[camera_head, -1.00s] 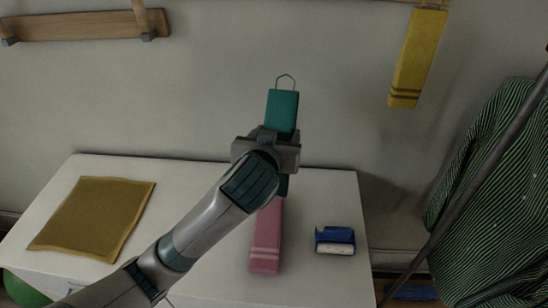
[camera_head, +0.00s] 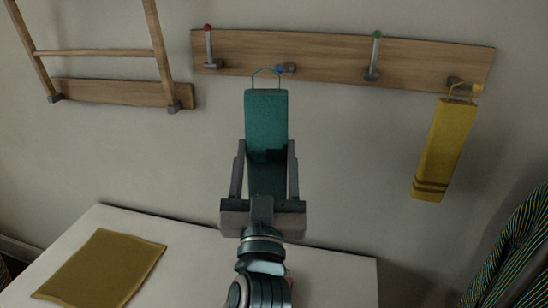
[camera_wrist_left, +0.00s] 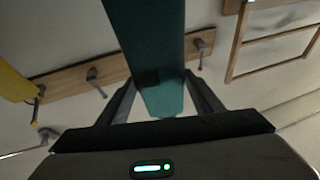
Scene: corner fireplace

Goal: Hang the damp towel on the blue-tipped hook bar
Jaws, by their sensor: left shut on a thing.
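The teal towel (camera_head: 266,115) is upright in my left gripper (camera_head: 265,150), which is shut on its lower part. The towel also shows in the left wrist view (camera_wrist_left: 150,40), between the fingers. Its thin wire loop (camera_head: 268,70) stands up from the top edge. The wooden hook bar (camera_head: 325,58) is on the wall behind. The wrist view shows the bar (camera_wrist_left: 65,80) but not the loop. My right gripper is out of view.
Red-tipped (camera_head: 209,45) and green-tipped (camera_head: 375,55) hooks are empty. A yellow towel (camera_head: 440,150) hangs from the yellow-tipped hook at right. A wooden rack (camera_head: 100,53) is at left. A mustard cloth (camera_head: 100,270) lies on the white cabinet top (camera_head: 330,270). Striped green fabric (camera_head: 515,250) is at lower right.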

